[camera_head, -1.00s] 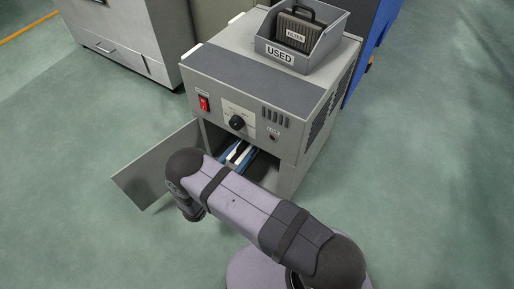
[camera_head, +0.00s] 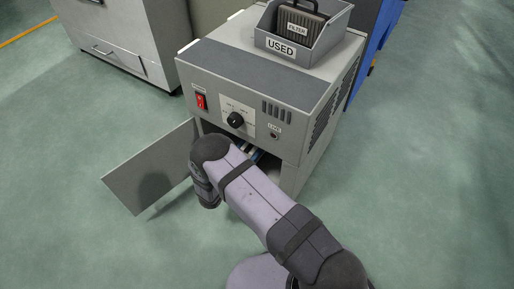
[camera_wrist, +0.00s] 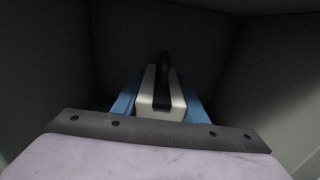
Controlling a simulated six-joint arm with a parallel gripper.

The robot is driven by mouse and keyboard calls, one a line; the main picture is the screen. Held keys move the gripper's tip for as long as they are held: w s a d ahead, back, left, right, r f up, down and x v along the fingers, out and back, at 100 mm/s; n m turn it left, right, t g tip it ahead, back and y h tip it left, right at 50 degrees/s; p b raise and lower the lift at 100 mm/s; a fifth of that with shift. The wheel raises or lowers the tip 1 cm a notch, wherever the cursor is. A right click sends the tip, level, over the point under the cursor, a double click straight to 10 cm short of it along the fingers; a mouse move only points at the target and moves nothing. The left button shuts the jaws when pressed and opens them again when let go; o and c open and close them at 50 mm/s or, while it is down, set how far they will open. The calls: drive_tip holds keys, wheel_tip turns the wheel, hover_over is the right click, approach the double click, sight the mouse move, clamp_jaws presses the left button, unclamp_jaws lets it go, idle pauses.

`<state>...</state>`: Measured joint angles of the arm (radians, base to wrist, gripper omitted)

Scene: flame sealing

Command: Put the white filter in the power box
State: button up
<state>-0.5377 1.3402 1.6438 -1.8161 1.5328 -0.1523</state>
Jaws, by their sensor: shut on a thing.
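The power box (camera_head: 250,95) is a grey cabinet with a red switch, a black knob and an open lower compartment. In the wrist view the white filter (camera_wrist: 145,92), with a black handle on top, lies between the two blue fingers of my gripper (camera_wrist: 162,85). My gripper is shut on it, inside the dark compartment, with the walls on both sides and the back ahead. In the head view my arm hides most of the gripper and the filter. I cannot tell whether the filter touches the compartment floor or back.
The box's door (camera_head: 150,170) stands open to the left. A grey tray labelled USED (camera_head: 282,47) on top of the box holds a dark filter (camera_head: 297,25). Another grey cabinet (camera_head: 120,40) stands at the back left. Floor is clear on the right.

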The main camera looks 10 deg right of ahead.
wheel_tip(320, 180, down, 3)
drive_tip(key=b, duration=0.2)
drive_tip(key=shift+f+b, duration=0.2)
drive_tip(key=shift+b, duration=0.1)
drive_tip(key=shift+w+d+f, duration=0.1)
drive_tip(key=shift+w, duration=0.05)
drive_tip(key=shift+b, duration=0.3)
drive_tip(key=shift+f, duration=0.1)
drive_tip(key=o, duration=1.2)
